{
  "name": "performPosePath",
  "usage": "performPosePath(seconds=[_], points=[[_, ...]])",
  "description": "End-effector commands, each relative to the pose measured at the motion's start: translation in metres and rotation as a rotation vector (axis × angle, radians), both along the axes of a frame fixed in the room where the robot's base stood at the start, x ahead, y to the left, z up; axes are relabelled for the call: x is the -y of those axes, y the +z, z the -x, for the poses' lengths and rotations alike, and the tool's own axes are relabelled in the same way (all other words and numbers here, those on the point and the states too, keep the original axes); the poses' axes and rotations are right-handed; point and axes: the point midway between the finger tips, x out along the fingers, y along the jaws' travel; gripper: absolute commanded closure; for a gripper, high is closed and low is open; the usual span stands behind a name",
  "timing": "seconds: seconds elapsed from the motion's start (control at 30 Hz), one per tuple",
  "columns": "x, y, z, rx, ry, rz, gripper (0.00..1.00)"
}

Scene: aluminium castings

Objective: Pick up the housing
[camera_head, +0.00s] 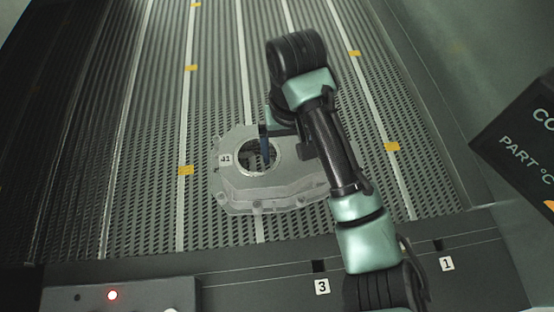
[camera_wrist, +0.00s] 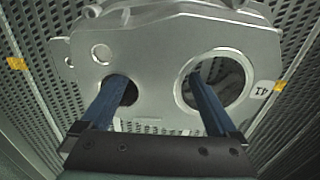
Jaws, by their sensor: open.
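The housing (camera_head: 285,188) is a flat grey aluminium casting with a large round bore, lying on the slatted conveyor bed in the head view. It fills the upper middle of the wrist view (camera_wrist: 150,60), with a smaller round hole left of the bore and a white number label at its right. My gripper (camera_head: 284,148) is over the housing, its two blue fingers spread apart and empty. In the wrist view my gripper (camera_wrist: 156,78) has its right fingertip at the large bore and its left fingertip at the smaller hole. I cannot tell how deep the tips reach.
The perforated bed (camera_head: 150,200) is otherwise clear around the housing, with pale strips and yellow markers. A front ledge carries number tags 3 (camera_head: 322,286) and 1 (camera_head: 446,264). A control box with a red light (camera_head: 112,295) is at lower left. A dark sign (camera_head: 520,140) is at right.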

Motion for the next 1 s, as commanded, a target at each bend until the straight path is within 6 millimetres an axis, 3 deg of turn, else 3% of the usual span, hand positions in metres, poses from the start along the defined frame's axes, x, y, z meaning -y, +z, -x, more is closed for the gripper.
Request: performPosePath(seconds=[0.03,0.17,0.47,1.0], points=[[-0.001,-0.014,0.001,-0.005,-0.001,-0.003,0.05],[-0.001,-0.027,0.000,-0.002,-0.001,-0.002,0.05],[0.000,-0.030,0.000,0.000,0.000,0.000,0.05],[0.000,-0.029,0.000,0.000,0.000,0.000,1.00]])
